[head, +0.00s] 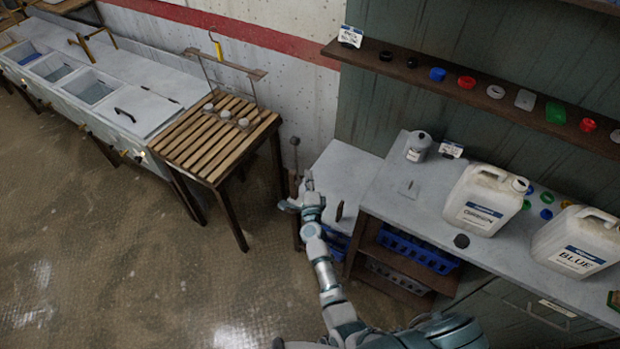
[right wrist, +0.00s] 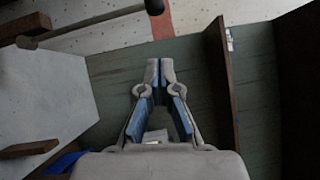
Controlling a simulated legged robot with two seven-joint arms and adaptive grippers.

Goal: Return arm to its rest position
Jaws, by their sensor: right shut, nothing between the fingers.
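My right arm reaches up from the bottom of the head view, a little right of centre. Its gripper (head: 308,186) is over the left part of the low pale side table (head: 345,170). In the right wrist view the gripper (right wrist: 160,66) has its fingertips together with nothing between them. My left gripper is not in view.
A slatted wooden rack (head: 205,140) with a metal rail (head: 225,63) stands left of the gripper, beside a sink counter (head: 125,110). At right, a counter holds a GREEN jug (head: 482,200) and a BLUE jug (head: 582,243), below a wall shelf (head: 480,92). Open floor (head: 120,270) lies at lower left.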

